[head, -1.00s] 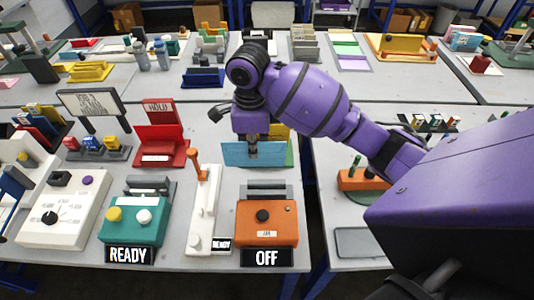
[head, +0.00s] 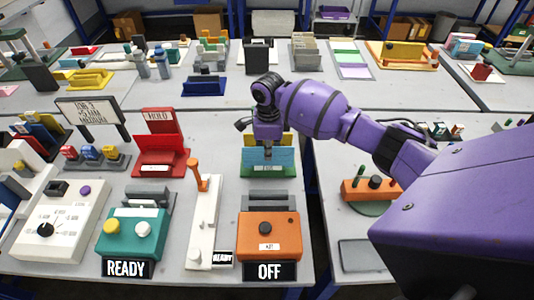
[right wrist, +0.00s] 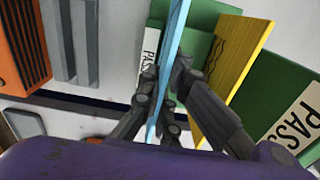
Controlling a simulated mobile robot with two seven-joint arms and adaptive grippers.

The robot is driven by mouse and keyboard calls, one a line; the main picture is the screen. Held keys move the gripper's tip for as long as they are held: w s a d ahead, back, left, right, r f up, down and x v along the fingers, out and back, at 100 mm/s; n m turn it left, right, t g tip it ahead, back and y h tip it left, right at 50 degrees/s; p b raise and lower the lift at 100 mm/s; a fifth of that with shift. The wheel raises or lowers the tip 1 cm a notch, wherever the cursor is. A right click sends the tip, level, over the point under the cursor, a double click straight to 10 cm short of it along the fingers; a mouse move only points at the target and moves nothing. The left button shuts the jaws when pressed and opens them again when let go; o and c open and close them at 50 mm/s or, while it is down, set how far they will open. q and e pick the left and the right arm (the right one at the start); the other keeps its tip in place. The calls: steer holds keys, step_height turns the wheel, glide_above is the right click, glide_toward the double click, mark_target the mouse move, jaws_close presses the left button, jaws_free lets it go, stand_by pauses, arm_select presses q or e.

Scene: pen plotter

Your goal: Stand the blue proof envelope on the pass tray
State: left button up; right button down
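The blue proof envelope (head: 286,158) stands roughly upright at the green pass tray (head: 268,171), with its lower edge behind the tray's front lip. I cannot tell whether it bears on the tray floor. My right gripper (head: 268,152) is over the tray with its fingers on both faces of the envelope. In the right wrist view the envelope (right wrist: 178,28) shows edge-on between the close-set fingertips (right wrist: 166,76). The tray's green panels with PASS labels (right wrist: 292,122) lie on either side. My left gripper is not in view.
A yellow sheet (right wrist: 236,68) stands in the tray beside the blue envelope. The red HOLD tray (head: 160,150) is to the left. The orange OFF box (head: 268,232) and a white lever unit (head: 204,230) are in front. A table gap runs to the right.

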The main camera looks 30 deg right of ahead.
steer(key=shift+f, duration=0.6)
steer(key=shift+r, duration=0.15)
steer(key=c, duration=2)
jaws_free()
steer(key=shift+f, duration=0.2)
